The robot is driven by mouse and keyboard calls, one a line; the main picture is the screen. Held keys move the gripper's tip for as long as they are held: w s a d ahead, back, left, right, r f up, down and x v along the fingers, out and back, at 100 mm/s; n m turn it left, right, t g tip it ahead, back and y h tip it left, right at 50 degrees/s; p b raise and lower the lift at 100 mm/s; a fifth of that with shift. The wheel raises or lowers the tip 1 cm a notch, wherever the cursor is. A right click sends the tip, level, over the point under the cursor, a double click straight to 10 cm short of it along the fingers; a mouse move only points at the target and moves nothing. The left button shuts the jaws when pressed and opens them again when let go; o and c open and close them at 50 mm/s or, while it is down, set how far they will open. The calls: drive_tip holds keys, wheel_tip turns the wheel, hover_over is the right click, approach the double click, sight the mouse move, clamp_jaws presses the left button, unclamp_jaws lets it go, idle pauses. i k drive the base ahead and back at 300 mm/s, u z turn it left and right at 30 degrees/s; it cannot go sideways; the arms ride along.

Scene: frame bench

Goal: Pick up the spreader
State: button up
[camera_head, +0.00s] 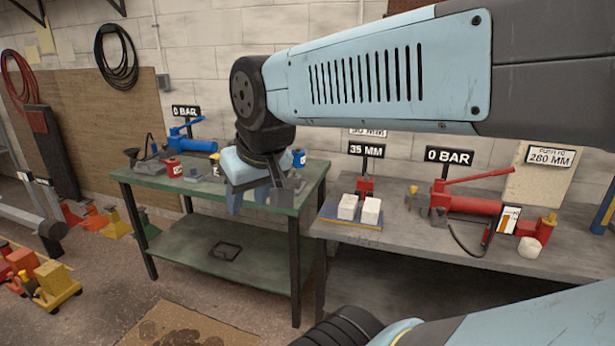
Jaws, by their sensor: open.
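My gripper (260,198) hangs over the green table near its right front edge. Its jaws are open, pointing down, and I see nothing held between them. I cannot clearly tell which thing is the spreader. A small red device (365,185) stands beneath the 35 MM sign on the grey bench and may be it. Small tools and dark metal pieces lie on the green table (150,190), partly hidden behind my gripper.
The grey bench (400,255) holds two white blocks (348,207) on a blue plate and a red hand pump (470,204) with a hose. A blue pump (195,144) stands at the back of the green table. Colored jacks (55,284) stand on the floor at left.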

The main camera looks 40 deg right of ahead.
sight(366, 183)
drive_tip(key=z, duration=0.35)
drive_tip(key=i, duration=0.95)
drive_tip(key=z, duration=1)
drive_tip(key=i, duration=0.75)
drive_tip(key=z, duration=0.4)
drive_tip(key=k, duration=0.9)
drive_tip(key=z, duration=0.2)
drive_tip(key=i, duration=0.9)
drive_tip(key=u, duration=0.05)
